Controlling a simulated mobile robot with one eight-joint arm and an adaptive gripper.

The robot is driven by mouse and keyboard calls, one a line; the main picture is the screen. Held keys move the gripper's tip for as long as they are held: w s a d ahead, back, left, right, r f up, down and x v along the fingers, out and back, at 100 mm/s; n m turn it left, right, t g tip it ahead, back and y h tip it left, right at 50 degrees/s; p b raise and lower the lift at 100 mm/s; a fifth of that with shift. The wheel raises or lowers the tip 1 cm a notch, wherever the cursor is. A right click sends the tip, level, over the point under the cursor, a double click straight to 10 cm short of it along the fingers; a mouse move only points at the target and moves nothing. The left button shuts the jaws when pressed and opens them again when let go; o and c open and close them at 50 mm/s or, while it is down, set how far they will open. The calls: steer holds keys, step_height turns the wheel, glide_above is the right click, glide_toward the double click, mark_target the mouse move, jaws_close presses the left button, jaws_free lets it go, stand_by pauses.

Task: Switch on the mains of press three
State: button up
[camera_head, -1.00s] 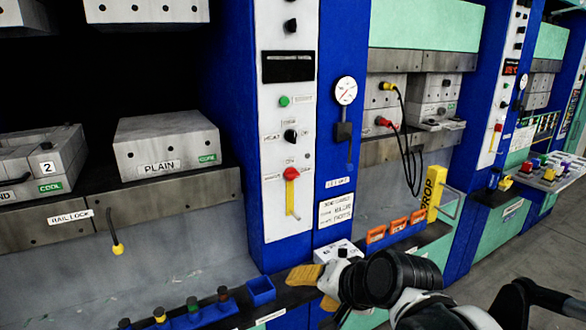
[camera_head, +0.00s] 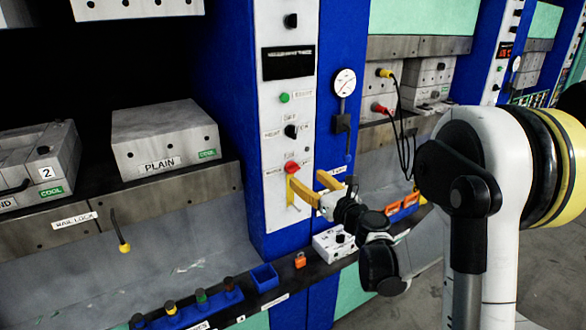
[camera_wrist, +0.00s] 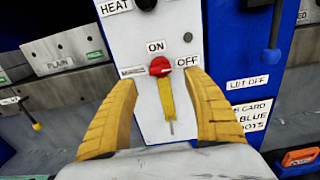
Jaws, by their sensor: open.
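The mains switch is a red knob (camera_head: 291,168) with a yellow lever, on the white control panel (camera_head: 283,108). In the wrist view the red knob (camera_wrist: 160,66) sits under an "ON" label, with "OFF" to its right. Its yellow lever (camera_wrist: 167,98) points down. My gripper (camera_head: 308,186) is open in front of the panel at the height of the switch. In the wrist view my gripper (camera_wrist: 160,80) has one yellow finger on each side of the lever, with visible gaps. In the head view a finger partly hides the lever.
A pressure gauge (camera_head: 344,83) is on the blue column right of the panel. Below, a ledge holds a white box with a black knob (camera_head: 335,243), a small orange block (camera_head: 300,260) and a blue bin (camera_head: 264,277). A black selector (camera_head: 291,131) sits above the switch.

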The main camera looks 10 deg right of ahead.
mark_target(295, 169)
steer(key=b+x, duration=0.1)
steer(key=x, duration=0.7)
steer(key=shift+f, duration=0.1)
steer(key=c, duration=1.2)
